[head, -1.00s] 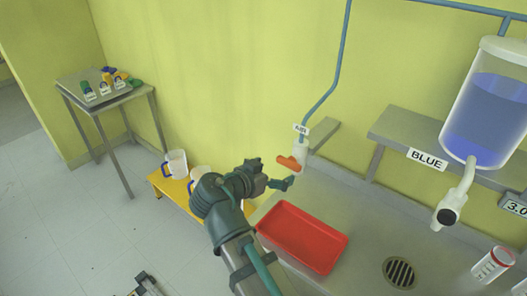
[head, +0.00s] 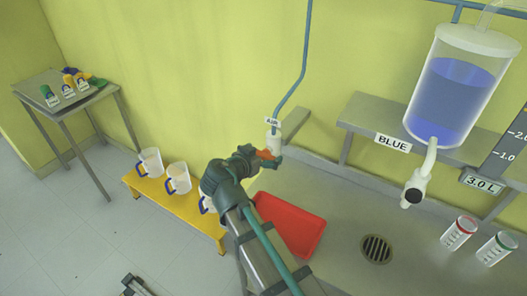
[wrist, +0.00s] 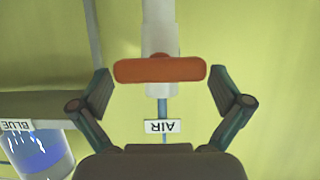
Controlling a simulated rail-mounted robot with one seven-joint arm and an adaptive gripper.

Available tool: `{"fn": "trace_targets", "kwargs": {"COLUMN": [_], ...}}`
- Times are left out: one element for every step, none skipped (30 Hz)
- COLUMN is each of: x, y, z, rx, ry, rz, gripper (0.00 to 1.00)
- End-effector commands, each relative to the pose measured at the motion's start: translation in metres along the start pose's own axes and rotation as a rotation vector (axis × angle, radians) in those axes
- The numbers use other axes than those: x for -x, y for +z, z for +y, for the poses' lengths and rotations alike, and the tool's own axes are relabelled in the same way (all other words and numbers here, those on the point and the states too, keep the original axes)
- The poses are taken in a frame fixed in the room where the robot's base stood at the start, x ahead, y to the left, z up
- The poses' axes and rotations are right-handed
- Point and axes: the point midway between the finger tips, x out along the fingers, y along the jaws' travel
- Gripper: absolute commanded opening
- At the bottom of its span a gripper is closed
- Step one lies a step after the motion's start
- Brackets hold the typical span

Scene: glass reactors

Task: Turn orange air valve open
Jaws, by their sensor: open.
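The orange air valve handle (head: 265,154) sits on a white valve body (head: 273,141) below the "AIR" label (head: 272,121) and a blue pipe on the yellow wall. In the wrist view the orange handle (wrist: 160,70) lies crosswise to the white valve body and pipe. My gripper (head: 262,158) is open at the valve in the head view. In the wrist view my gripper (wrist: 160,90) has one finger beyond each end of the handle, with small gaps; no contact shows. In the head view the gripper partly hides the handle.
A red tray (head: 290,225) lies on the counter below the valve, partly behind my arm. A blue-filled tank (head: 450,90) with a spout hangs at right. White mugs (head: 178,178) stand on a yellow bench (head: 200,218). Two lidded containers (head: 459,232) stand at the right.

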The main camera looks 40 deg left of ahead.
Motion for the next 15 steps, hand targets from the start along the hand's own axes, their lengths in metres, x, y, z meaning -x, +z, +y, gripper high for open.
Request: {"fn": "trace_targets", "kwargs": {"x": [-0.0019,-0.0024,-0.0029,-0.003,-0.0031,-0.003,-0.0029,-0.0029,-0.0028,-0.0028,-0.0028,-0.0027,-0.0027,-0.0027,-0.0026], "y": [-0.0004,-0.0003,-0.0001,0.0,0.0001,0.0002,0.0002,0.0002,0.0002,0.0003,0.0003,0.0003,0.0003,0.0003,0.0003], "z": [0.0,-0.0001,-0.0001,-0.0001,-0.0001,0.0,0.0,-0.0001,0.0,0.0,0.0,0.0,0.0,0.0,0.0], "rx": [0.0,0.0,0.0,0.0,0.0,0.0,0.0,0.0,0.0,0.0,0.0,0.0,0.0,0.0,0.0], "ry": [0.0,0.0,-0.001,-0.001,-0.001,-0.001,-0.001,-0.001,-0.001,-0.001,-0.001,-0.001,-0.001,-0.001,-0.001], "rz": [0.0,0.0,0.0,0.0,0.0,0.0,0.0,0.0,0.0,0.0,0.0,0.0,0.0,0.0,0.0], "gripper": [1.0,1.0,1.0,1.0,1.0,1.0,1.0,1.0,1.0,0.97,0.92,0.85,0.8,0.75,0.68]}}
